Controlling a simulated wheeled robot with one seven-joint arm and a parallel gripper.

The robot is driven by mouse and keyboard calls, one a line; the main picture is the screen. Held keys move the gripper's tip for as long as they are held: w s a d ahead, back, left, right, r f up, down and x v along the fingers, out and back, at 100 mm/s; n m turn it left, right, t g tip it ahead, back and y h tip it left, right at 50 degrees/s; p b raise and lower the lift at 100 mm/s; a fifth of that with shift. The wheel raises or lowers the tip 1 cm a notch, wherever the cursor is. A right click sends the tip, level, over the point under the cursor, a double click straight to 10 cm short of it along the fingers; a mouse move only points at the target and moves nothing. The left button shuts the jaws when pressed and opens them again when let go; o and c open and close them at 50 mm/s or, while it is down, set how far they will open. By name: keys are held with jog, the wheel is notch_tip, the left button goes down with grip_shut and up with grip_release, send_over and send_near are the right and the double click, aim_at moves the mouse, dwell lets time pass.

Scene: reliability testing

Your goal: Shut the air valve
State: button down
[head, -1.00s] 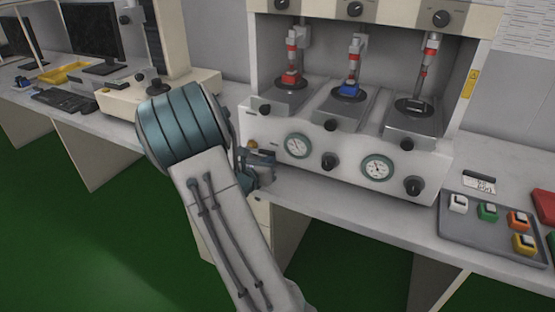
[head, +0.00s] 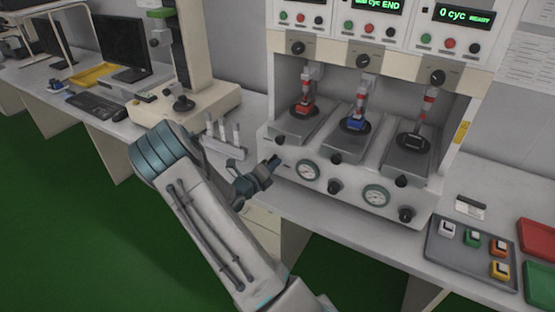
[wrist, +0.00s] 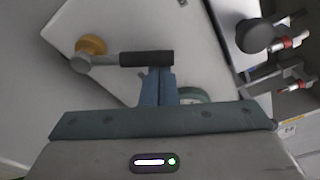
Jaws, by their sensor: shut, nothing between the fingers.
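The air valve has a brass body (wrist: 91,45) and a lever with a black grip (wrist: 147,58), which points right across the wrist view. My gripper (wrist: 158,72) is shut and empty. Its fingertips are right at the lower edge of the black grip in that view; I cannot tell whether they touch it. In the head view my gripper (head: 275,160) is at the left end of the test machine's front panel (head: 320,187), and the valve is hidden behind it.
Two gauges (head: 307,171) and black knobs (head: 335,187) are on the panel right of my gripper. A rack with upright white pieces (head: 223,146) stands left of it. A grey tray of coloured switches (head: 470,250) lies at the right.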

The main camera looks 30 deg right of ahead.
jog(key=shift+w+a+r+n+p, duration=0.3)
jog(key=shift+w+r+n+p, duration=0.3)
jog(key=shift+n+p, duration=0.3)
jog(key=n+p, duration=0.1)
jog(key=w+n+p, duration=0.1)
jog(key=shift+w+a+r+n+h, duration=0.2)
jog(key=shift+a+r+n+h, duration=0.1)
jog(key=shift+a+n+h, duration=0.1)
jog(key=shift+w+a, duration=0.15)
jog(key=shift+w, duration=0.1)
jog(key=shift+w+p, duration=0.15)
jog(key=shift+p, duration=0.15)
jog(key=p+v, duration=0.2)
jog(key=v, duration=0.8)
